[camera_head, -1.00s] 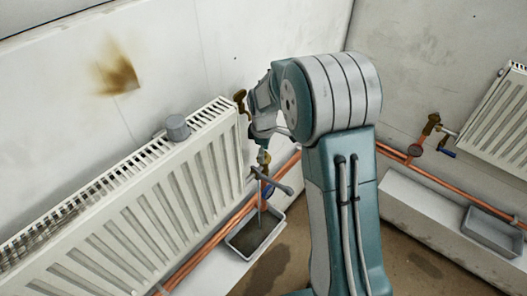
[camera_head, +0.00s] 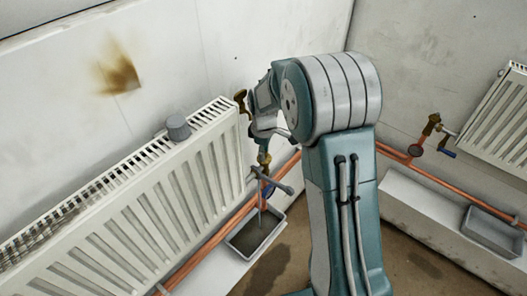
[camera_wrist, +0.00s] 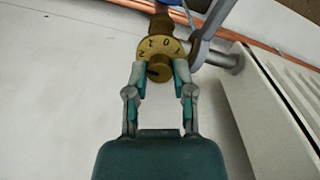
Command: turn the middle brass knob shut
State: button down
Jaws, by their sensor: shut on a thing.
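A brass knob (camera_wrist: 160,58) with a numbered face shows in the wrist view, with a dark round spot at its lower middle. My gripper (camera_wrist: 161,72) is shut on it, one fingertip on each side. In the head view, my arm hides the gripper and most of the knob. The brass valve body (camera_head: 263,158) shows just below my wrist, beside the end of the left radiator (camera_head: 180,200).
A grey lever-like tool (camera_head: 270,180) sits close to the valve, and also right of the knob in the wrist view (camera_wrist: 208,35). A grey tray (camera_head: 238,243) is below. Copper pipes (camera_head: 205,245) run along the wall. Another brass valve (camera_head: 432,123) is at right.

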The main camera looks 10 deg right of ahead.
jog(key=m, duration=0.4)
jog(key=shift+f, duration=0.1)
jog(key=m, duration=0.8)
jog(key=shift+s+m, duration=0.1)
jog(key=shift+m, duration=2.1)
jog(key=c, duration=0.5)
grip_release()
jog(key=shift+f, duration=0.1)
jog(key=shift+o, duration=0.2)
jog(key=shift+r, duration=0.25)
